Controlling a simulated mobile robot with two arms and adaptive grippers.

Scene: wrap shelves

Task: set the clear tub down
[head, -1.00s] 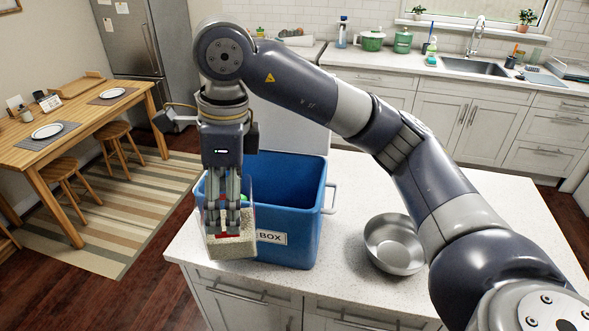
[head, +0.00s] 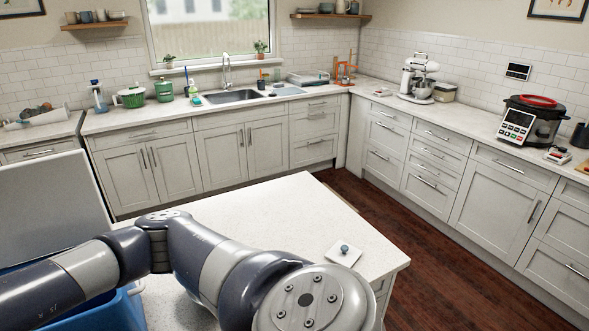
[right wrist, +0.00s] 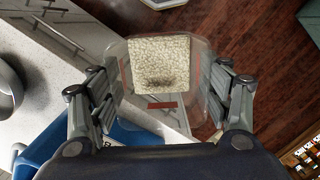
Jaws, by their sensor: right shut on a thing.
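The clear tub (right wrist: 207,62) is see-through, with pale grainy contents (right wrist: 160,60) and a reddish strip low on it. It shows in the right wrist view, between the fingers of my right gripper (right wrist: 160,84), which is shut on it. Behind the tub lie the island's edge, its drawer fronts and the dark floor; I cannot tell its height from this view. In the head view my right arm crosses the lower left, but its gripper and the tub are outside the picture. My left gripper is in neither view.
The blue box (head: 104,316) stands at the lower left, its raised grey lid (head: 48,205) behind it. The metal bowl (right wrist: 8,88) shows at the wrist view's left edge. The island top (head: 275,220) is mostly clear, with a small white knobbed piece (head: 344,254) near its right corner.

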